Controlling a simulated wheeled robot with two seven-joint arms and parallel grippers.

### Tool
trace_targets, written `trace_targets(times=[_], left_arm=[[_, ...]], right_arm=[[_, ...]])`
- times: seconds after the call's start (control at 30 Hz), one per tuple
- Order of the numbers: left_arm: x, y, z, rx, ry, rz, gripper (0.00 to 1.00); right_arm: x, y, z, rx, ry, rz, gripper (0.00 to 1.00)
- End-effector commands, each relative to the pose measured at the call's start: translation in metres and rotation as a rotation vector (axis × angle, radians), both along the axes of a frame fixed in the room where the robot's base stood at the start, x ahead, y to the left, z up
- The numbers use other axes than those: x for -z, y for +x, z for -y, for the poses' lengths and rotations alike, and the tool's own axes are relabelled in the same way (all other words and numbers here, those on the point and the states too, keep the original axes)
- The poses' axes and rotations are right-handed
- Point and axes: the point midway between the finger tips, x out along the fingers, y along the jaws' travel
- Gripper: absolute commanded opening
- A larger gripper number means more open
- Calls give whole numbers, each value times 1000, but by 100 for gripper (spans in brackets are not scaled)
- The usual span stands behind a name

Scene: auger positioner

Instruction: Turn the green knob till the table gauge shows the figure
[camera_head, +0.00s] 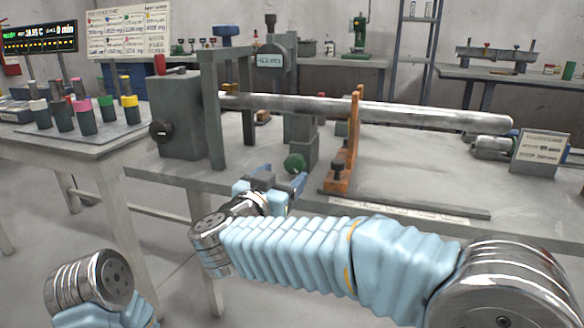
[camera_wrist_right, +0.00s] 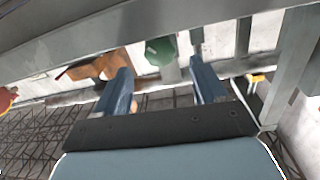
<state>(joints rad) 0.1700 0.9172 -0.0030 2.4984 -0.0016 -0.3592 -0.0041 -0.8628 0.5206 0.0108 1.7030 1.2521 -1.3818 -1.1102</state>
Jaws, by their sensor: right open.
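My left gripper is not in view.
The long steel bar (camera_head: 400,111) runs across the bench to the right. An orange bracket (camera_head: 340,180) stands right of the knob. A grey block with a black knob (camera_head: 161,130) is at left. A side table (camera_head: 130,139) holds coloured-capped pots. A board with written figures (camera_head: 130,30) hangs behind.

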Motion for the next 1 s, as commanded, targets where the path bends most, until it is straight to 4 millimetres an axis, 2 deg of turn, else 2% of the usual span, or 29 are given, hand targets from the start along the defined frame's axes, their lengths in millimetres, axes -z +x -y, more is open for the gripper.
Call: trace_targets(times=[0.1, 0.3, 0.67, 0.77, 1.0], left_arm=[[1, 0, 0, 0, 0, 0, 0], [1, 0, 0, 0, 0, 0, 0], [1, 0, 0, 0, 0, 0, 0], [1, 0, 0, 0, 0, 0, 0], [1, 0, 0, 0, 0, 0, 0]], right_arm=[[1, 24, 9, 1, 1, -1, 71], [1, 48, 18, -1, 1, 0, 71], [0, 55, 21, -2, 0, 0, 71], [0, 54, 21, -2, 0, 0, 59], [0, 54, 21, -2, 0, 0, 22]])
